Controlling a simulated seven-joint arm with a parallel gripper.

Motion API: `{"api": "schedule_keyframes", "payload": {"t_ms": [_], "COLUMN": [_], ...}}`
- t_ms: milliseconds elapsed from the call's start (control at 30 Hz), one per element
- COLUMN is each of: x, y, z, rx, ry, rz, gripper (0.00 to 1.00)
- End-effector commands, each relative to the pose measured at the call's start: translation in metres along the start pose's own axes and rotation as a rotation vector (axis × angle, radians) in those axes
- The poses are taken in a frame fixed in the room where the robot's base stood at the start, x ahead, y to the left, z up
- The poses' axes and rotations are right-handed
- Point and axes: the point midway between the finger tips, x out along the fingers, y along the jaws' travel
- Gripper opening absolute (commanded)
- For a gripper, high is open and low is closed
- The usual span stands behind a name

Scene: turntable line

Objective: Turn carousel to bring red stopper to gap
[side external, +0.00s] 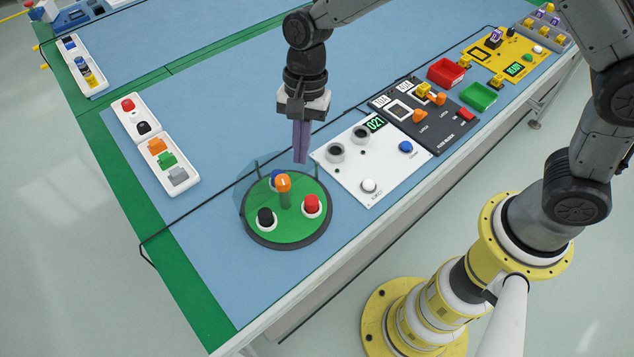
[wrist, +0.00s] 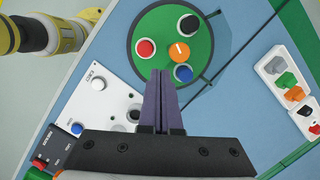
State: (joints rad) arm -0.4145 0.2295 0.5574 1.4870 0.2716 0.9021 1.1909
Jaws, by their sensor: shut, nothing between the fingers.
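The carousel (side external: 290,235) is a round green disc with a dark rim at the near left of the table. It carries a red stopper (side external: 312,203), a black stopper (side external: 265,217) and a blue stopper (side external: 277,178) around an orange central knob (side external: 284,184). In the wrist view the red stopper (wrist: 145,48) lies left of the orange knob (wrist: 179,51). A clear curved guard (side external: 257,180) stands at the carousel's back left. My gripper (side external: 300,158) is shut and empty, pointing down above the table just behind the carousel. The gap is hard to make out.
A white panel (side external: 345,182) with buttons and two dark round sockets lies right of the carousel, with a black panel (side external: 440,128) beyond. White trays of stoppers and blocks (side external: 172,186) stand at the left. Blue table surface between the trays and carousel is clear.

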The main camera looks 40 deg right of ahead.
Motion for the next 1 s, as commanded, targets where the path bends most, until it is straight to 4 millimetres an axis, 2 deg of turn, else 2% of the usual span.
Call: {"api": "schedule_keyframes", "payload": {"t_ms": [100,233,367,800,1000], "x": [0.015,0.017,0.027,0.098,0.112], "y": [0.024,0.030,0.030,0.031,0.031], "z": [-0.026,-0.038,-0.038,-0.036,-0.035], "rx": [0.023,0.063,0.064,0.063,0.064], "ry": [-0.032,-0.035,-0.035,-0.034,-0.034], "rz": [0.013,0.015,0.016,0.017,0.014], "gripper": [0.00,0.00,0.00,0.00,0.00]}}
